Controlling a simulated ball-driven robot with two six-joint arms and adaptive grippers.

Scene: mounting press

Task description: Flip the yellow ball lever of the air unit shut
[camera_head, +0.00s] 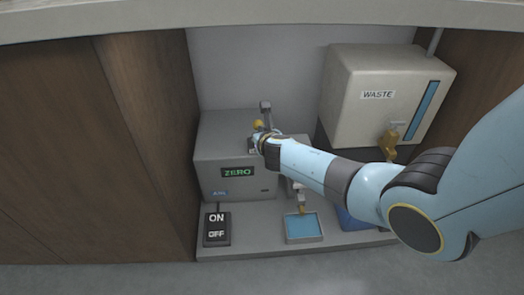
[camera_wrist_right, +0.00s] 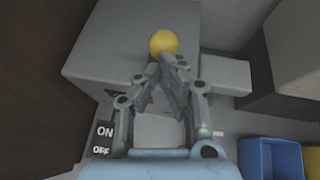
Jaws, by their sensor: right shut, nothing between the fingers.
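The air unit is a grey box (camera_head: 222,145) with a green ZERO display, standing in the cabinet bay; its top also shows in the right wrist view (camera_wrist_right: 110,45). The lever's yellow ball (camera_head: 258,125) is at the unit's upper right, and it shows at top centre in the right wrist view (camera_wrist_right: 163,41). My right gripper (camera_head: 259,140) reaches in from the right. Its fingertips (camera_wrist_right: 165,60) are together and empty, right at the ball's near edge; I cannot tell if they touch. The lever's stem is hidden. My left gripper is not in view.
A cream WASTE tank (camera_head: 365,110) with a brass tap (camera_head: 388,142) stands at the right. An ON/OFF switch box (camera_head: 217,229), a blue-bottomed tray (camera_head: 303,228) and a blue bin (camera_wrist_right: 270,165) sit below. Wooden panel (camera_head: 150,120) walls the left; a counter edge (camera_head: 260,14) overhangs.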

